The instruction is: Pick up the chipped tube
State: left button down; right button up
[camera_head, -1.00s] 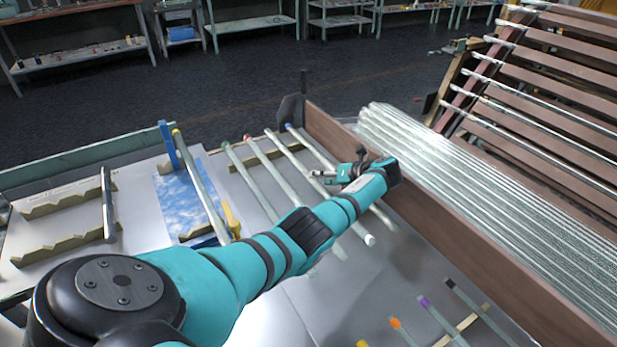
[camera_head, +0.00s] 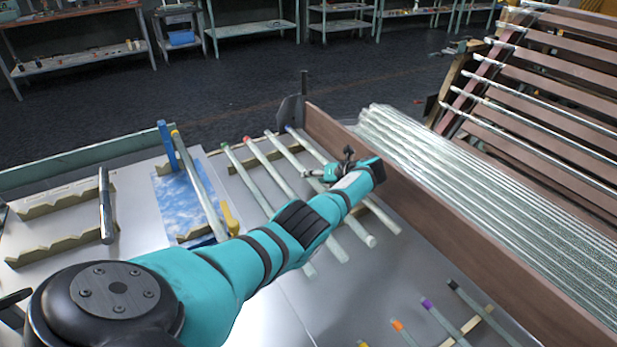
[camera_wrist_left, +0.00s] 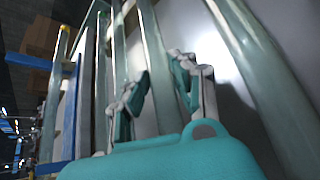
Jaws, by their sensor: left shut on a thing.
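Several glass tubes with coloured ends lie side by side on the metal table: a green-ended tube (camera_head: 250,180), a red-ended tube (camera_head: 268,165), a white-ended tube (camera_head: 283,147) and a blue-ended tube (camera_head: 313,148). My left gripper (camera_head: 308,173) is over the row and shut on the white-ended tube. In the left wrist view this tube (camera_wrist_left: 154,50) passes between the two fingers (camera_wrist_left: 162,85). The blue-ended tube (camera_wrist_left: 255,70) is beside them, to the right. I cannot make out a chip on any tube. My forearm hides parts of the row.
A wooden board (camera_head: 430,205) walls the right side, with a stack of clear tubes (camera_head: 480,190) beyond it. A yellow-ended tube (camera_head: 198,185) rests on a blue stand left of the row. Notched racks (camera_head: 60,196) stand farther left. Several short colour-tipped tubes (camera_head: 440,318) lie at front right.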

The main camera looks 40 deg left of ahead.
pick_arm(q)
notch_tip(320, 180, up, 9)
jog(key=p, duration=0.3)
jog(key=shift+r, duration=0.5)
